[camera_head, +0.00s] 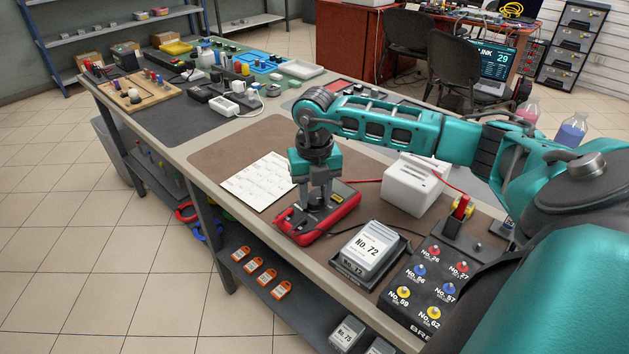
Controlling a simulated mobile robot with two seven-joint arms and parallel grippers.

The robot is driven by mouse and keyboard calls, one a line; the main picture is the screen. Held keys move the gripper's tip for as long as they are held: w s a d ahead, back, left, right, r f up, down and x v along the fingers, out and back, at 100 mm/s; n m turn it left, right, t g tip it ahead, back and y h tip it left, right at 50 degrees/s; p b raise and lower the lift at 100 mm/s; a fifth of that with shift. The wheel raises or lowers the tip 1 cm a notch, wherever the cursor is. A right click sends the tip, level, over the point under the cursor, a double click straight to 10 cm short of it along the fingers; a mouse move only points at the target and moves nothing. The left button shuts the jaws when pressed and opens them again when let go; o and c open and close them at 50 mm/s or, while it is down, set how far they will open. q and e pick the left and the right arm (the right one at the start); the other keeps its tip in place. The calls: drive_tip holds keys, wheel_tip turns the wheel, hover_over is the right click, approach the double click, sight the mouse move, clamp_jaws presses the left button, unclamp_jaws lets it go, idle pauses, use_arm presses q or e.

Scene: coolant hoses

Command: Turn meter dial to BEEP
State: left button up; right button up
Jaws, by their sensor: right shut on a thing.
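The red and black meter (335,217) lies on the brown mat of the workbench, near its front edge. My right gripper (318,203) points straight down onto the middle of the meter's face. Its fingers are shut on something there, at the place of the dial. The dial itself is hidden by the fingers, so its setting and the BEEP mark cannot be read. A red lead and a black lead run from the meter to the right. My left gripper is not in view.
A white printed sheet (258,182) lies left of the meter. A white box (413,187) stands behind it. A grey case labelled No. 72 (368,248) and a black panel of coloured sockets (428,285) are to the right. Bare mat (232,146) lies behind the sheet.

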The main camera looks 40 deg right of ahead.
sight(315, 199)
drive_tip(key=shift+m+p, duration=0.65)
drive_tip(key=shift+m, duration=1.65)
drive_tip(key=o, duration=1)
drive_tip(key=shift+o, duration=0.2)
drive_tip(key=shift+r, duration=0.1)
wheel_tip(315, 199, up, 13)
drive_tip(key=shift+p, duration=0.3)
